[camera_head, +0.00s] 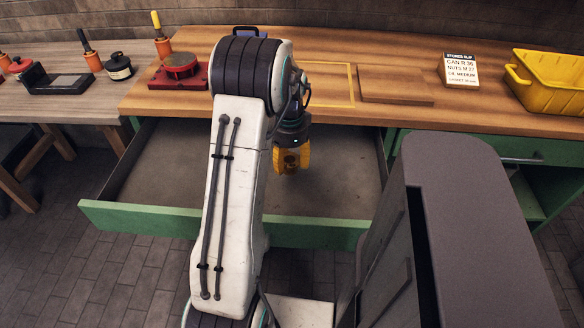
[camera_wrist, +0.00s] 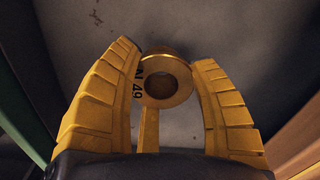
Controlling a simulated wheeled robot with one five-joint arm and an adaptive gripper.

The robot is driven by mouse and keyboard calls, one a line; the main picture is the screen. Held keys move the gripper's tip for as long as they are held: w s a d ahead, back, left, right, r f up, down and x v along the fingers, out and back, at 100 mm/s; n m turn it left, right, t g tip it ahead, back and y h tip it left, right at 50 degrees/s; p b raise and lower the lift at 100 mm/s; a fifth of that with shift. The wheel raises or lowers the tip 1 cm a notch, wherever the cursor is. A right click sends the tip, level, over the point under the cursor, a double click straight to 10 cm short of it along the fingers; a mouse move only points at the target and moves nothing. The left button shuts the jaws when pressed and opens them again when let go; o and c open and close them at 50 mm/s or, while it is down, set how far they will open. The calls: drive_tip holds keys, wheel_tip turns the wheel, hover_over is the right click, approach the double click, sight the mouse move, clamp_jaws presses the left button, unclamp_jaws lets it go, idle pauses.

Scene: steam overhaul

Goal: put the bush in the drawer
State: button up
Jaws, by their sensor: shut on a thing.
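The bush (camera_wrist: 165,83) is a brass-coloured flanged ring with a round hole, seen in the wrist view between my two yellow fingers. My gripper (camera_wrist: 168,75) is shut on it. Dark lettering shows beside the bush on its left, partly covered. In the head view my gripper (camera_head: 291,165) points down over the open drawer (camera_head: 335,185), and the bush is hidden there. The drawer has a green front (camera_head: 130,219) and a grey floor that looks empty where it shows. My arm covers the drawer's middle. I cannot tell how high the bush is above the floor.
The wooden bench top (camera_head: 330,50) runs behind the drawer. On it are a red fixture (camera_head: 180,72), a brown board (camera_head: 395,93), a stores slip (camera_head: 460,70) and a yellow bin (camera_head: 548,80). A lower bench with tools (camera_head: 60,83) stands at left.

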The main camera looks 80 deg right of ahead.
sight(293, 178)
drive_tip(key=shift+s+d+f, duration=0.15)
drive_tip(key=shift+d+f, duration=0.15)
drive_tip(key=shift+d, duration=0.15)
drive_tip(key=shift+s+d+f, duration=0.15)
drive_tip(key=shift+d+f, duration=0.1)
drive_tip(key=shift+d, duration=0.2)
drive_tip(key=shift+f, duration=1.95)
drive_tip(key=shift+f, duration=0.15)
drive_tip(key=o, duration=1.2)
drive_tip(key=shift+o, duration=0.2)
wheel_tip(293, 178, up, 12)
drive_tip(key=shift+r+p, duration=0.15)
drive_tip(key=shift+p, duration=0.4)
drive_tip(key=shift+w, duration=0.1)
